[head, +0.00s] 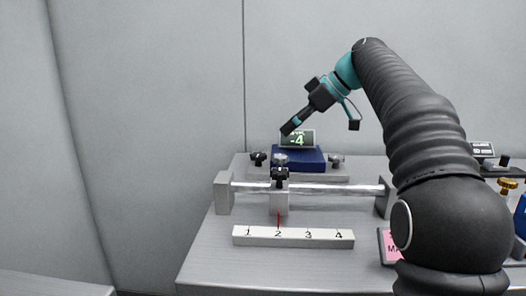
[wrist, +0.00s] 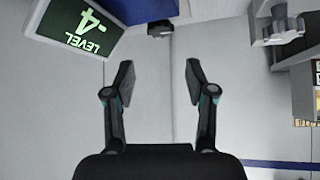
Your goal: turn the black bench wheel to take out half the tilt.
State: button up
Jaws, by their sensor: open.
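A black wheel (head: 258,158) stands on the grey bench, left of the blue block in the head view. In the wrist view a black wheel (wrist: 160,28) shows at the top, beyond the gap between my fingers, beside the display. The display (head: 297,139) above the blue block reads -4. It also shows turned over in the wrist view (wrist: 85,28), reading LEVEL -4. My gripper (head: 287,129) is in front of the display in the head view, above the bench. Its two fingers (wrist: 159,82) are apart with nothing between them.
A silver wheel (head: 336,160) stands right of the blue block (head: 312,155). In front, a rail (head: 335,189) carries a slider (head: 280,203) with a black knob (head: 280,176); its red pointer is at 2 on the white scale (head: 293,238). My arm covers the bench's right side.

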aim_at(258, 154)
jog(key=b+x, duration=0.1)
jog(key=x, duration=1)
jog(key=c, duration=0.9)
jog(key=shift+o, duration=0.2)
